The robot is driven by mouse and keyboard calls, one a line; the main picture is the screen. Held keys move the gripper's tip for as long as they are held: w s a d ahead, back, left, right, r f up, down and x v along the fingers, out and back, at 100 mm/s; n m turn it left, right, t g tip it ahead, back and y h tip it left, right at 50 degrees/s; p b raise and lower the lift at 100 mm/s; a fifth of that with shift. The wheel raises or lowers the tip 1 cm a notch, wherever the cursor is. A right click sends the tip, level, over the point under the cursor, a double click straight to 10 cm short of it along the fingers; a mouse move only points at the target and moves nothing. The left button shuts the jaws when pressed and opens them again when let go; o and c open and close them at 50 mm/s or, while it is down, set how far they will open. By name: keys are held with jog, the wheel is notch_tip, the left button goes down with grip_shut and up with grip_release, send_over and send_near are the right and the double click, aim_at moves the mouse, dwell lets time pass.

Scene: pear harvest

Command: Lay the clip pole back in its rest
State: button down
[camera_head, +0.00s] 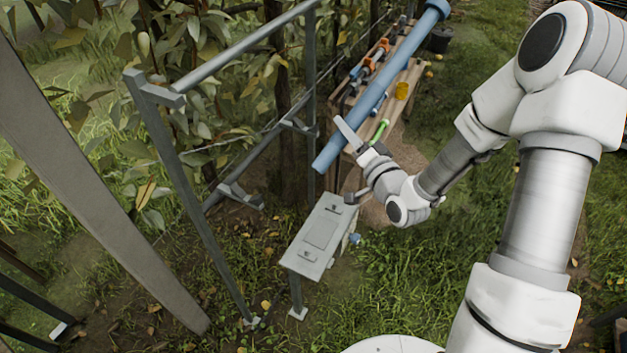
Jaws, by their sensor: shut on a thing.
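A long blue pole (382,88), which I take to be the clip pole, slants from the lower middle up to the top right. My gripper (358,140) is shut on it near its lower end, with one pale finger lying across the pole. The other finger is hard to make out. The pole is held in the air, apart from the grey metal frame. That frame (190,188) stands to the left, with posts and bars. Two bracket-like arms (240,196) stick out from its lower bar and look empty. Which part is the rest I cannot tell for sure.
A grey box on legs (318,232) stands below the gripper. A broad grey post (95,170) crosses the left foreground. Leafy branches hang behind the frame. Grass right of the box is open.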

jog(key=s+a+f+m+g+y+b, duration=0.3)
jog(key=s+a+f+g+y+b, duration=0.1)
jog(key=s+a+f+g, duration=0.3)
jog(key=shift+w+a+t+b, duration=0.5)
jog(key=shift+w+a+b, duration=1.85)
jog(key=shift+a, duration=3.5)
jog(key=shift+a+f+b, duration=0.25)
jog(key=shift+f+b, duration=0.9)
jog(key=shift+f, duration=0.1)
jog(key=shift+a+f+b, duration=0.2)
jog(key=shift+f+b, duration=0.95)
jog(key=shift+f, duration=0.05)
jog(key=shift+c, duration=1.4)
grip_release()
jog(key=shift+s, duration=0.1)
